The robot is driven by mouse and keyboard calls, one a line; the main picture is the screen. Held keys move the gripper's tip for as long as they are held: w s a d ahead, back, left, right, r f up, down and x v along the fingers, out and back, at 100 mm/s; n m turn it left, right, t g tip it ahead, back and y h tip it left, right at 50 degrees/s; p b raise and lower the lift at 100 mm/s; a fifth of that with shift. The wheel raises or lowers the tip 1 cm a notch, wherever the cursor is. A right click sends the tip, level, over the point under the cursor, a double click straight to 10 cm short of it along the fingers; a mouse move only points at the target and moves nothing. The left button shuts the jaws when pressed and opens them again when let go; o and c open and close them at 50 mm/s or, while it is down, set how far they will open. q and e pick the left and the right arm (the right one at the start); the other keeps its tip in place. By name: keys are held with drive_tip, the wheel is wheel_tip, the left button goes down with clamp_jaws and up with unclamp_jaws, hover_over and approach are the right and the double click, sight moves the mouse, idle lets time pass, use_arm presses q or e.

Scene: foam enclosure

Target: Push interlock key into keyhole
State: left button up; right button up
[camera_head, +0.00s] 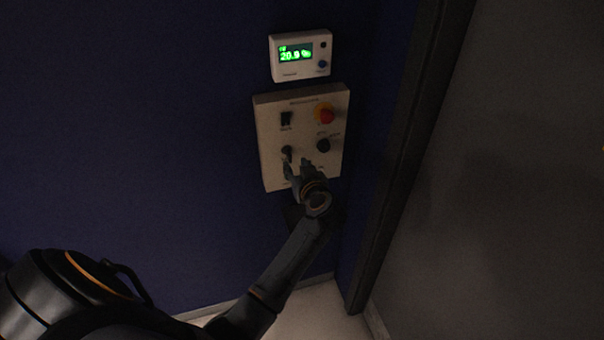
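The control panel (300,104) is a pale plate on the dark blue wall. A small dark round part (287,151) sits at its lower left, which may be the keyhole with the interlock key; it is too small to tell them apart. My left gripper (296,165) is in front of the panel's lower part, its fingers spread apart. One fingertip is just below the dark round part; I cannot tell whether they touch. The gripper hides the panel's bottom middle. I see nothing between the fingers. My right gripper is not in view.
A white display unit (300,56) is mounted above. A dark frame post (403,160) and grey wall (500,190) stand at right.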

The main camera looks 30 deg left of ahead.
use_arm(q)
drive_tip(key=v, duration=0.5)
drive_tip(key=shift+s+d, duration=0.15)
drive_tip(key=shift+s, duration=0.05)
drive_tip(key=d+f+m+t+h+b, duration=0.2)
drive_tip(key=d+f+m+t+b, duration=0.1)
drive_tip(key=f, duration=0.7)
drive_tip(key=d+f+m+t+h+b, duration=0.1)
drive_tip(key=d+f+m+t+b, duration=0.15)
drive_tip(key=f, duration=0.85)
drive_tip(key=s+d+f+m+g+h+b, duration=0.1)
drive_tip(key=s+d+f+m+h, duration=0.15)
drive_tip(key=f, duration=0.45)
drive_tip(key=s+d+f+m+g+h+b, duration=0.1)
drive_tip(key=s+d+f+h+b, duration=0.2)
drive_tip(key=f, duration=0.5)
drive_tip(key=s+d+f+m+g+h, duration=0.1)
drive_tip(key=s+f+m+h, duration=0.1)
drive_tip(key=s+f, duration=0.4)
drive_tip(key=s+f+m+g+h+b, duration=0.1)
drive_tip(key=s+f+g+h+b, duration=0.35)
drive_tip(key=s+f, duration=1.3)
drive_tip(key=s+a+f+g+y, duration=0.2)
drive_tip(key=s+f+g, duration=0.1)
drive_tip(key=s, duration=0.6)
drive_tip(key=s+a+f+g+y, duration=0.2)
drive_tip(key=s+f, duration=0.3)
drive_tip(key=s, duration=0.4)
drive_tip(key=shift+s+g, duration=0.3)
drive_tip(key=shift+g, duration=0.5)
